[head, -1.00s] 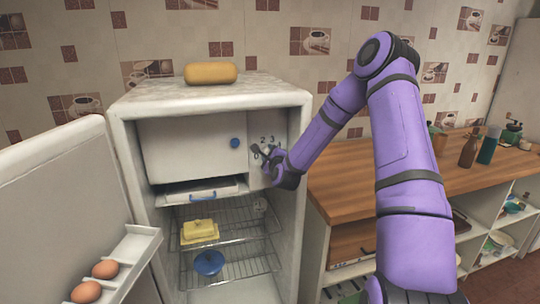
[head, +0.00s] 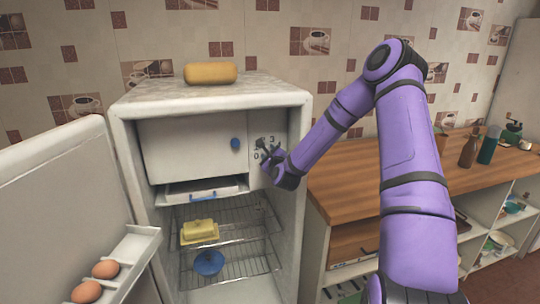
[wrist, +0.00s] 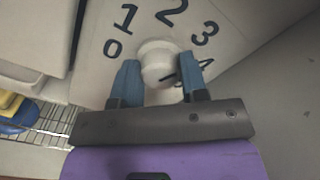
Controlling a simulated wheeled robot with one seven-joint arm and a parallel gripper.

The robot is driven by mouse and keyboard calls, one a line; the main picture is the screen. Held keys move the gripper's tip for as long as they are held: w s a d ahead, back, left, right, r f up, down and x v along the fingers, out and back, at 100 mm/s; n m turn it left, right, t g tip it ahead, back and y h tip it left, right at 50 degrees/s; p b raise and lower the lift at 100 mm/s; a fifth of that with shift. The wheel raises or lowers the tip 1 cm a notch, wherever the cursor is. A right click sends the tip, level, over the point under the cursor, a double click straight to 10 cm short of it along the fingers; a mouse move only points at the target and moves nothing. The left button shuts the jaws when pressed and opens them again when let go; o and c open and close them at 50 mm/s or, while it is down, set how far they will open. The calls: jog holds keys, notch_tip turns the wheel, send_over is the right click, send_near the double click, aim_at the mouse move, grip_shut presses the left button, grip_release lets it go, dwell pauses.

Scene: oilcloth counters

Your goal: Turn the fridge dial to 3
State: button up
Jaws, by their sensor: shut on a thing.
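The fridge dial (wrist: 157,60) is a round, off-white knob on a pale panel. Dark numbers 0 to 4 are set around it in an arc. My gripper (wrist: 159,70) is shut on the dial, with one blue finger on each side of the knob. A short dark mark shows low on the right of the knob, on the side of the 4; I cannot tell for sure which number the dial is set to. In the head view, my gripper (head: 266,152) is at this panel, at the upper right inside the open fridge (head: 122,150), and mostly hides the dial.
Left of the panel is a white compartment door with a blue knob (head: 235,144). Wire shelves below hold yellow butter (head: 199,231) and a blue bowl (head: 209,263). The fridge door (head: 60,200), with eggs, stands open at left. A wooden counter (head: 350,180) is at right.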

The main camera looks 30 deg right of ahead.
jog(key=o, duration=0.9)
jog(key=shift+o, duration=0.2)
jog(key=v, duration=1)
jog(key=shift+s, duration=0.4)
